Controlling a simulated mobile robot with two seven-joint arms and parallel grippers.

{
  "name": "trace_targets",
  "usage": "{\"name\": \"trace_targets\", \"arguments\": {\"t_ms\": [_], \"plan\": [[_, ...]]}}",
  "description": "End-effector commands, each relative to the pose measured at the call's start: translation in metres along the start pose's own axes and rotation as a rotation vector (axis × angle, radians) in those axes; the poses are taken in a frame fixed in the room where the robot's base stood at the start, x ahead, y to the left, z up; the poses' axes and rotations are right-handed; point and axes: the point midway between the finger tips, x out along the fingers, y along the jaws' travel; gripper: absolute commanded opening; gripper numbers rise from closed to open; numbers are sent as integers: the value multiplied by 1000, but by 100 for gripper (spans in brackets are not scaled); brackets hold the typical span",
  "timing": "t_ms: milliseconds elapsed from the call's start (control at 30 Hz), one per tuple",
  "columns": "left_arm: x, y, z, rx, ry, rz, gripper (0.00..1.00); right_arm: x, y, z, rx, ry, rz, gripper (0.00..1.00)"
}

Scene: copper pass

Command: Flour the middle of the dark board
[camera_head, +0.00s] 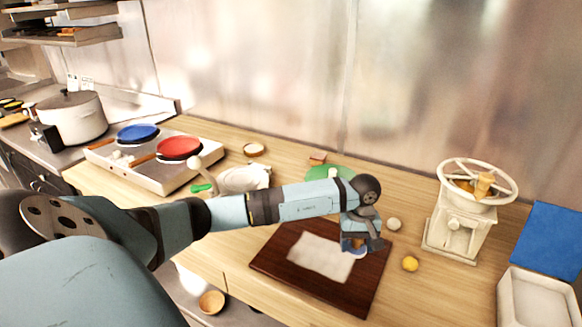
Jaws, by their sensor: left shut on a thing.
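The dark board (345,291) lies on the wooden worktop near the front middle. A pale, roughly rectangular white patch (318,256) covers much of its middle; I cannot tell whether it is flour, dough or cloth. My left gripper (358,250) points down over the board's right part, at the patch's right edge. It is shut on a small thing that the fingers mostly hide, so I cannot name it. I cannot tell whether that thing touches the board. My right gripper is not in view.
A cream mill (458,231) stands right of the board, with a yellow ball (410,264) between them. A white bin (535,301) and a blue panel (549,236) are at far right. Red (179,148) and blue pans (137,132) sit on a hob at left.

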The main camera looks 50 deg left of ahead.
Motion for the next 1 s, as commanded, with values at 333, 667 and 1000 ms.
{"name": "trace_targets", "arguments": {"t_ms": [333, 667, 1000], "plan": [[-32, -1, 2, -12, 0, 2, 42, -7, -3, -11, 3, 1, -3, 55], [-42, -1, 3, -17, 0, 3, 42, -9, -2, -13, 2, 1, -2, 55], [-41, -1, 3, -17, 0, 3, 42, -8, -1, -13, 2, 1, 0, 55]]}}
